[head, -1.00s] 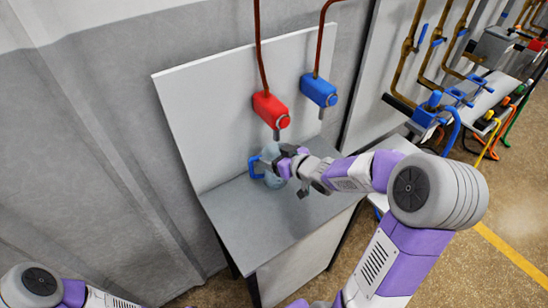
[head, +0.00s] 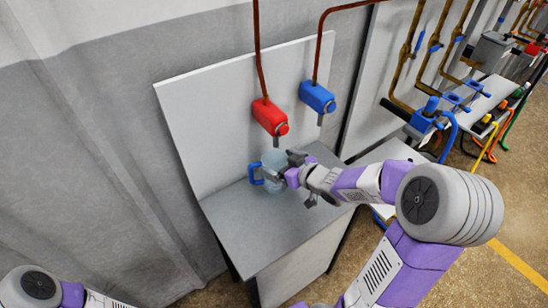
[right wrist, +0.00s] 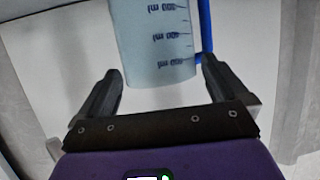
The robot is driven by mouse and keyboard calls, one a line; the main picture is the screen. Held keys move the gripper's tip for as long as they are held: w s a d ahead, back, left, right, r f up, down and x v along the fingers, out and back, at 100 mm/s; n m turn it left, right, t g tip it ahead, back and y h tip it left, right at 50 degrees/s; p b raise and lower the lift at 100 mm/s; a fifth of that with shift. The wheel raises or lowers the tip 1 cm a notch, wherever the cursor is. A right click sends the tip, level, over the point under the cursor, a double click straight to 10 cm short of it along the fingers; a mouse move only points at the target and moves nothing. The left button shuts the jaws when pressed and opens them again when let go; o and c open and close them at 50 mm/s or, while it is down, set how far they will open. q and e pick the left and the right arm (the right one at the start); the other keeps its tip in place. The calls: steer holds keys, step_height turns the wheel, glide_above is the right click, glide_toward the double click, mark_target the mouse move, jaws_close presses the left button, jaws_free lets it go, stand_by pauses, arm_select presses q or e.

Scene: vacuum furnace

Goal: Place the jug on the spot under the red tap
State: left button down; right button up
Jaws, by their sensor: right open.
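The jug (head: 274,168), pale translucent blue with a blue handle on its left, stands upright on the grey bench (head: 255,232) beneath the red tap (head: 270,117). In the right wrist view the jug (right wrist: 158,42) shows printed volume marks, and part of its blue handle is at the right. My right gripper (head: 287,166) is open at the jug's right side in the head view. Its fingers are spread wider than the jug in the wrist view (right wrist: 160,64), with the jug beyond the tips. Any marked spot under the jug is hidden. My left gripper is out of view.
A blue tap (head: 317,97) is right of the red one on the white back panel (head: 205,120). The bench front is clear. Another bench with pipes, valves and coloured hoses (head: 478,100) stands at the right.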

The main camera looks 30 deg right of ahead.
steer(key=p+v, duration=0.3)
steer(key=v, duration=0.5)
steer(key=shift+s+r, duration=0.15)
steer(key=shift+s, duration=0.2)
